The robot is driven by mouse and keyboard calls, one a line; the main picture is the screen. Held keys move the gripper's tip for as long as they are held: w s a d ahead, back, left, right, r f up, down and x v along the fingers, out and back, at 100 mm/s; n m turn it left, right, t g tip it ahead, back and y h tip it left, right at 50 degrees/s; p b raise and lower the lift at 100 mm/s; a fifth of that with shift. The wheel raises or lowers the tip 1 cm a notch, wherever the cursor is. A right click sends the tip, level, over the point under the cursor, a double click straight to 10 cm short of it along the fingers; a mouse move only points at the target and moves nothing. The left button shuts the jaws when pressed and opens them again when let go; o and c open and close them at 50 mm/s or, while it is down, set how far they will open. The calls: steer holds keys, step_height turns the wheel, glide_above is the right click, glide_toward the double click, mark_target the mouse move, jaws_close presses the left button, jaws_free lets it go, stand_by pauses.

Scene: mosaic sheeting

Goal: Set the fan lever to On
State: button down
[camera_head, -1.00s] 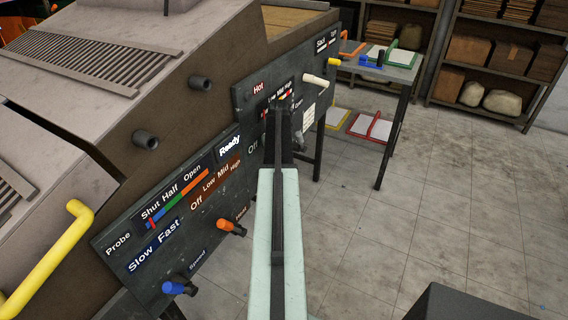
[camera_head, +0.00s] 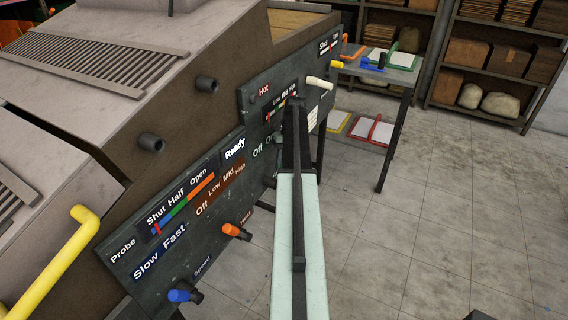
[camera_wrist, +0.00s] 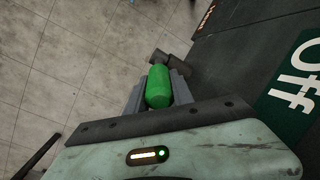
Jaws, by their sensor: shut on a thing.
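In the wrist view a green lever handle (camera_wrist: 158,86) sits between the fingers of my gripper (camera_wrist: 160,93), which is shut on it. A dark round stub (camera_wrist: 167,61) shows just beyond the handle. A green label reading Off (camera_wrist: 294,88) is on the panel to the right of the handle. I cannot tell the lever's exact setting.
The dark control panel (camera_head: 150,260) also bears an orange lever (camera_head: 231,229), a blue lever (camera_head: 180,295) and a white lever (camera_head: 319,82). A yellow rail (camera_head: 50,262) is at left. A small table (camera_head: 400,76) and shelves stand behind. Open floor lies right.

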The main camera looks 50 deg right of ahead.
steer(key=c, duration=1.1)
jaws_free()
steer(key=shift+d, duration=0.1)
steer(key=p+v, duration=0.7)
steer(key=v, duration=0.1)
steer(key=shift+p, duration=0.4)
steer(key=shift+f, duration=0.1)
steer(key=shift+c, duration=0.3)
